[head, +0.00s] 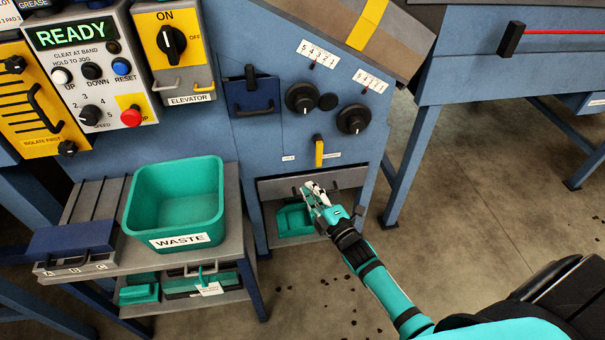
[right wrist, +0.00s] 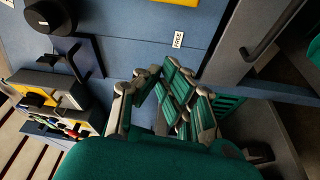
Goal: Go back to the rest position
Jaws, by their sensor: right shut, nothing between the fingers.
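My right gripper (head: 316,194) is shut and empty. In the head view it is in front of the low grey opening (head: 350,178) at the foot of the blue machine (head: 270,140), and my teal arm comes to it from the lower right. A teal bin (head: 292,220) sits in that opening, just left of and partly behind the gripper. In the right wrist view the folded fingers (right wrist: 180,100) show against the blue panel (right wrist: 150,55), near a small "FREE" label (right wrist: 178,39). I cannot tell whether the fingers touch the machine. My left gripper is in neither view.
A teal WASTE bin (head: 176,202) stands on a grey bench (head: 232,205) at left. A control box (head: 90,65) reads READY. Black knobs (head: 301,98) and a yellow lever (head: 319,152) stick out above my gripper. Open floor (head: 470,225) lies to the right.

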